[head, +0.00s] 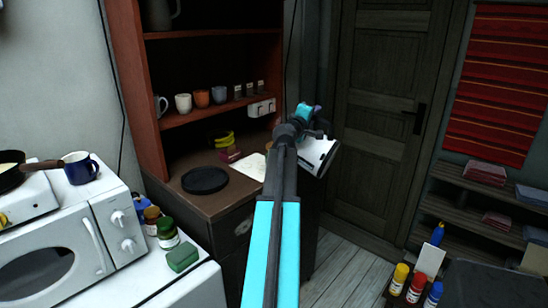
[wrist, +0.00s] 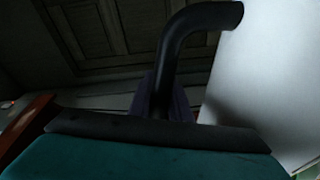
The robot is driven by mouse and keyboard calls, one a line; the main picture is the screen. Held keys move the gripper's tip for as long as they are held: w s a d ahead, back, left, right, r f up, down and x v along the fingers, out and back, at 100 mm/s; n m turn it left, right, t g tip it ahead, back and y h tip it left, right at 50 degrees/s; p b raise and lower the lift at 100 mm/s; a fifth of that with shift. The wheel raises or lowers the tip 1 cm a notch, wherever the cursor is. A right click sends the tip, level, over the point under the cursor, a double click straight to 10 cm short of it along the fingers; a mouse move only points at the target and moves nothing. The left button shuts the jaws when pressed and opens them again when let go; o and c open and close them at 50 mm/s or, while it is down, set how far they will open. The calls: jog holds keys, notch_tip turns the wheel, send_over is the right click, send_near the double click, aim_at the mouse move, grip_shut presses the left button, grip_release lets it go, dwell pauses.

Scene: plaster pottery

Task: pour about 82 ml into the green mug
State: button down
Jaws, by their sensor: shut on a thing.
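My gripper (head: 312,125) is shut on the dark handle of a white vessel (head: 318,155), held in the air in front of the door. The vessel looks tilted in the head view; its opening and contents cannot be made out. In the wrist view, the curved black handle (wrist: 178,55) runs down between the jaws, and the pale vessel wall (wrist: 265,75) fills the right side. I cannot make out a green mug in either view. The shelf mugs look white (head: 183,103), orange (head: 201,98) and grey-blue (head: 219,94).
A dark round plate (head: 205,180) and a pale board (head: 249,166) lie on the brown cabinet top. A dark blue mug (head: 81,168) stands on the microwave (head: 60,245). Jars and a green block (head: 182,257) are at the lower left. Bottles (head: 415,288) stand at the lower right.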

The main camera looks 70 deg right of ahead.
jog(key=shift+r, duration=0.15)
jog(key=shift+s+a+m+b, duration=0.15)
jog(key=shift+s+m+b, duration=0.75)
jog(key=shift+s, duration=0.45)
dwell(0.9)
